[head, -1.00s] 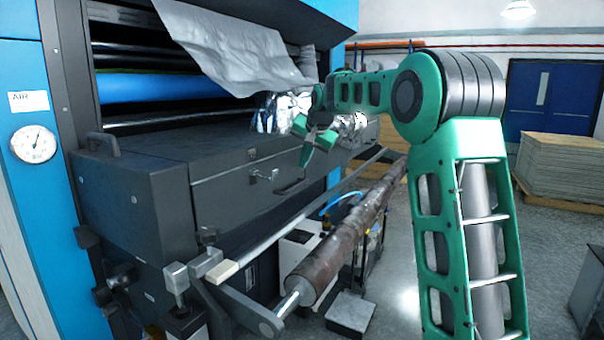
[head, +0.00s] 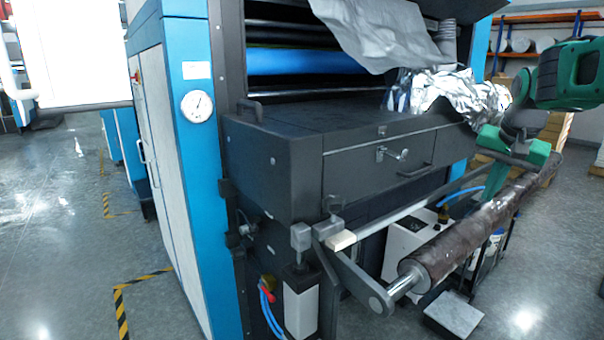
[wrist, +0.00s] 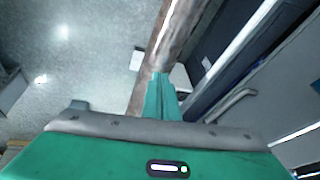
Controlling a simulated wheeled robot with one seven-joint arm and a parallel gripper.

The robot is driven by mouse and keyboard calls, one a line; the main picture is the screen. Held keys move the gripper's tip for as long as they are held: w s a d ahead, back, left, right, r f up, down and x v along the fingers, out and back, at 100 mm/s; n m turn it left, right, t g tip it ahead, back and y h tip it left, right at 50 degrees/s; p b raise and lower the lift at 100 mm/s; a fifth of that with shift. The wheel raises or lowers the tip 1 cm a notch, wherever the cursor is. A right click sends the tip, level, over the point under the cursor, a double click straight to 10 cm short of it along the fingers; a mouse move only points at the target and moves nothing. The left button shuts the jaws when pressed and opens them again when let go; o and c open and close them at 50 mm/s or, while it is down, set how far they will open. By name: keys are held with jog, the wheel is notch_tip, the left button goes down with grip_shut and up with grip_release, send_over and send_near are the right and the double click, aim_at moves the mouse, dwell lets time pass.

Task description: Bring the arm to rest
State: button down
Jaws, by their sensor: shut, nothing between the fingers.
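My gripper (wrist: 158,80) is at the centre of the wrist view, its green fingers together and empty. In that view the brown roll (wrist: 176,30) shows beyond the fingertips. In the head view my green arm comes in from the right edge, and my gripper (head: 517,152) appears over the far part of the brown roll (head: 470,232). I cannot tell how far apart the gripper and the roll are.
The blue and black laminating machine (head: 285,170) fills the middle, with grey film (head: 375,35) and crumpled foil (head: 450,92) hanging at its opening. A small plate (head: 453,315) lies beneath the roll. Open floor (head: 70,250) lies to the left, with yellow-black tape.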

jog(key=s+a+f+g, duration=0.1)
jog(key=s+f, duration=0.4)
jog(key=s, duration=0.6)
jog(key=s+a+f+n+g+y, duration=0.1)
jog(key=s+f, duration=0.4)
jog(key=s, duration=0.6)
jog(key=s+a+f+n+g, duration=0.1)
jog(key=s+f+g, duration=0.1)
jog(key=s+f, duration=0.4)
jog(key=s, duration=0.5)
jog(key=shift+s+a, duration=0.3)
jog(key=shift+w+f, duration=0.3)
jog(key=shift+w, duration=0.35)
